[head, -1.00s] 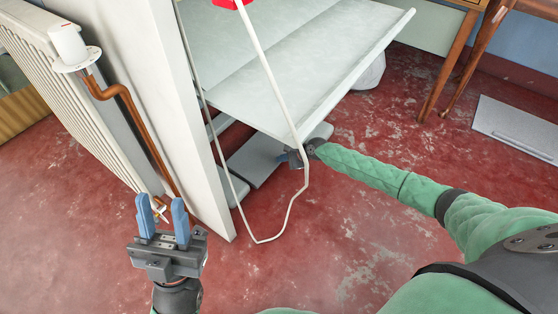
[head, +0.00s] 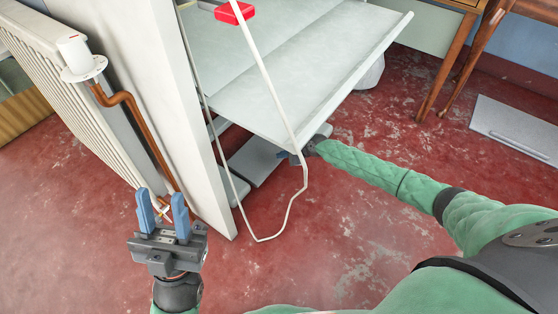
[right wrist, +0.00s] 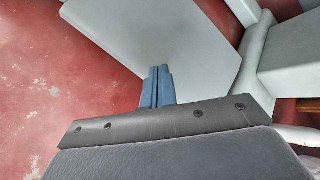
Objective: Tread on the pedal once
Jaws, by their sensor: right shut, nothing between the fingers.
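The pedal (head: 254,163) is a flat grey plate low at the floor, partly under the ironer's pale sloping board. In the right wrist view a broad grey plate (right wrist: 175,40), which looks like the pedal, lies beyond my fingers. My right gripper (head: 283,155) is at the pedal's right side, under the board's edge. In the right wrist view its blue fingers (right wrist: 157,84) are together and empty, overlapping the plate's near edge. I cannot tell whether they touch it. My left gripper (head: 162,210) is open and empty, at the lower left, away from the pedal.
The ironer's pale board (head: 290,75) overhangs the pedal. A white cord (head: 271,85) hangs in front, looping near the floor. The white side panel (head: 165,100) and a radiator (head: 60,115) with a copper pipe stand left. Red floor (head: 330,240) is open in front.

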